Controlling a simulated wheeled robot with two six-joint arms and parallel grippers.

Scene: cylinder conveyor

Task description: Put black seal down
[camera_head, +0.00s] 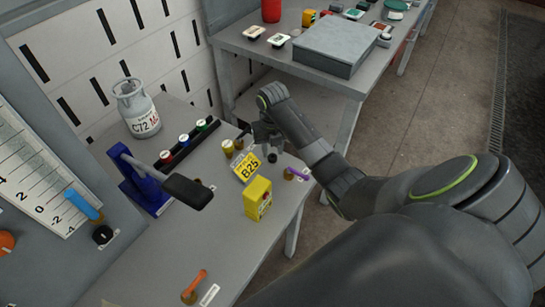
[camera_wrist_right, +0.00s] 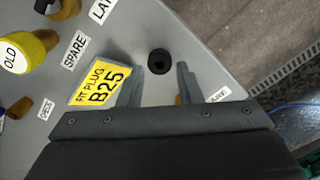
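The black seal (camera_wrist_right: 160,62) is a small dark ring on the grey table in the right wrist view. My right gripper (camera_wrist_right: 160,78) is open, with one finger to each side of the seal and a gap between. In the head view the right gripper (camera_head: 265,143) is low over the table's right part, behind the yellow card; a small dark piece (camera_head: 272,157) by its fingers looks like the seal. My left gripper is not in view.
A yellow B25 card (camera_head: 246,167) and yellow box (camera_head: 257,198) stand close to the right gripper. A purple-handled tool (camera_head: 297,174) lies at the table edge. A blue stand (camera_head: 147,186), capped cylinders in a black rack (camera_head: 190,145) and a metal can (camera_head: 135,108) are to the left.

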